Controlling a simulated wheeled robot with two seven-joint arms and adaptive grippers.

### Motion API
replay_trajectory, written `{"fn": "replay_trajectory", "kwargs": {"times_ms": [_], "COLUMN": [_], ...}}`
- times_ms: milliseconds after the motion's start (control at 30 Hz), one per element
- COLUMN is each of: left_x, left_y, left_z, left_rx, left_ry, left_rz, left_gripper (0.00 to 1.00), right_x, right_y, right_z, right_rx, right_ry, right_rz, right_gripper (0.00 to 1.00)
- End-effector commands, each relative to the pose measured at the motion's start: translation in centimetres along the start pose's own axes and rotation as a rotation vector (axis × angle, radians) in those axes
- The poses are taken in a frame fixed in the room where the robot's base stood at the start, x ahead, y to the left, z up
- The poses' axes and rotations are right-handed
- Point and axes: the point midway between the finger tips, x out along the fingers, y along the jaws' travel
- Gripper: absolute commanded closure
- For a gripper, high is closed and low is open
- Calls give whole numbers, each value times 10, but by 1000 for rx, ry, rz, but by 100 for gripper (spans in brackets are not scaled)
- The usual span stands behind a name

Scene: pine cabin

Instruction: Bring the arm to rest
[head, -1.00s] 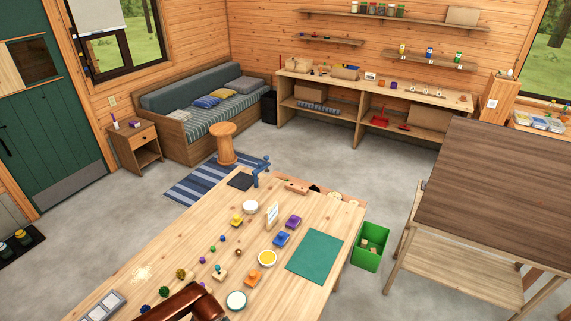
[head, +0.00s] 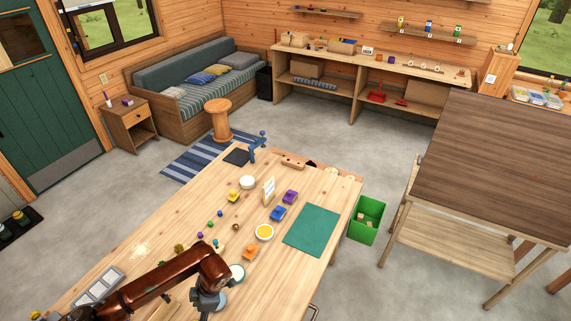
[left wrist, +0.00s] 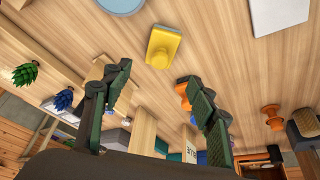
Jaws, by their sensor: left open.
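My left arm (head: 150,288), copper-brown, comes in from the lower left over the near part of the wooden worktable (head: 325,190). Its grey left gripper (head: 207,299) hangs beside the pale round dish (head: 237,272) in the head view. In the left wrist view the two dark fingers of the left gripper (left wrist: 160,92) stand wide apart with nothing between them. A yellow block-like piece (left wrist: 163,47) lies beyond the fingertips in that view. My right gripper is in neither view.
The worktable holds a green mat (head: 311,230), a yellow bowl (head: 264,232), a blue piece (head: 278,213), a purple piece (head: 290,197) and a grey tray (head: 98,287). A green bin (head: 366,220) and a brown-topped table (head: 490,165) stand at right. Open floor lies beyond.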

Motion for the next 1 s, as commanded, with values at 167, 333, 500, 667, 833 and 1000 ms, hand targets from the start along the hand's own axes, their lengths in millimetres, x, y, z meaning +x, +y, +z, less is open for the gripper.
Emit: {"fn": "replay_trajectory", "kwargs": {"times_ms": [167, 333, 500, 667, 833, 1000], "left_x": [-18, 12, 44, 74, 97, 64], "left_y": [-1, -2, -2, -2, 0, 1], "left_z": [-1, -1, -2, -1, 0, -11], "left_rx": [-1, 0, -2, -1, 1, 2], "left_ry": [4, 3, 2, 2, -1, 0], "left_rz": [-4, -5, -5, -4, 0, 6], "left_gripper": [47, 47, 47, 47, 47, 47], "right_x": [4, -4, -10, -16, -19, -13], "right_y": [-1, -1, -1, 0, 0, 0], "right_z": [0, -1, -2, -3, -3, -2], "right_rx": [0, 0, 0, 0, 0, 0], "right_ry": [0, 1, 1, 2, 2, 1], "right_rz": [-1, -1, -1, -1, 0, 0], "right_gripper": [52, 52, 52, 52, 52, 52]}}
